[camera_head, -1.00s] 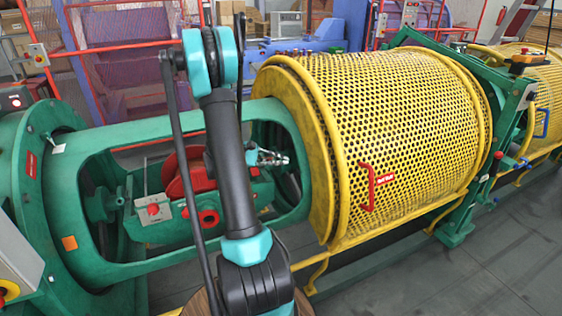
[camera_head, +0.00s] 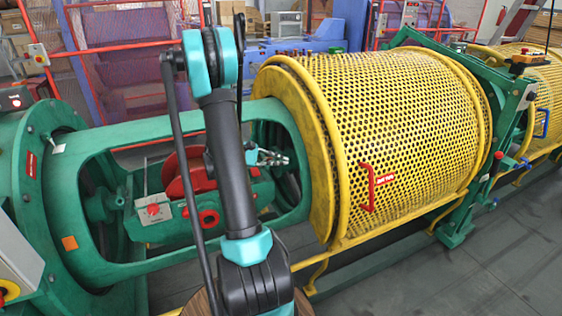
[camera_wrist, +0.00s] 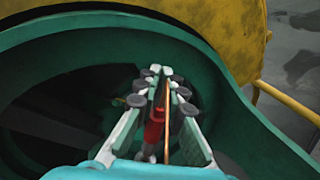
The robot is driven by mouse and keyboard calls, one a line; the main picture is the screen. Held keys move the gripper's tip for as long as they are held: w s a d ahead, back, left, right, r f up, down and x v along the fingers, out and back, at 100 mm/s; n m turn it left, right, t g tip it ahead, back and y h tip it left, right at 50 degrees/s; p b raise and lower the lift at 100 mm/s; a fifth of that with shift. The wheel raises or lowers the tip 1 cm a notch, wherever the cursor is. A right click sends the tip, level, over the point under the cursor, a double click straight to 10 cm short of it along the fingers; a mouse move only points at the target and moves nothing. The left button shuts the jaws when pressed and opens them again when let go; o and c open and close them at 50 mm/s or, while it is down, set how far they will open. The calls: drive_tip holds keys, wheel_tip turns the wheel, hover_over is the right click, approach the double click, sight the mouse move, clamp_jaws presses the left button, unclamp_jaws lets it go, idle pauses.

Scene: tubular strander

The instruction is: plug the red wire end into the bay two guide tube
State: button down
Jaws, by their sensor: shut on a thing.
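My gripper (camera_head: 272,158) is inside the green open cradle (camera_head: 105,143), near its right end by the yellow drum. In the wrist view my gripper (camera_wrist: 166,76) points into a dark round opening in the green frame. The fingers are shut on the red wire end. The bay two guide tube cannot be made out; the fingers and the dark opening hide what lies in front of the tips.
A red reel (camera_head: 186,172) sits inside the cradle, left of my arm. The yellow perforated guard (camera_head: 410,120) with a red handle (camera_head: 366,188) stands to the right. The green rim (camera_wrist: 225,75) curves closely around the gripper. Grey floor (camera_head: 390,285) is clear in front.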

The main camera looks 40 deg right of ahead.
drive_tip(key=shift+w+d+f, duration=0.15)
drive_tip(key=shift+w+f, duration=0.5)
drive_tip(key=shift+w, duration=0.1)
drive_tip(key=c, duration=1.6)
unclamp_jaws()
drive_tip(key=shift+o, duration=0.2)
drive_tip(key=v, duration=0.7)
drive_tip(key=shift+a, duration=0.2)
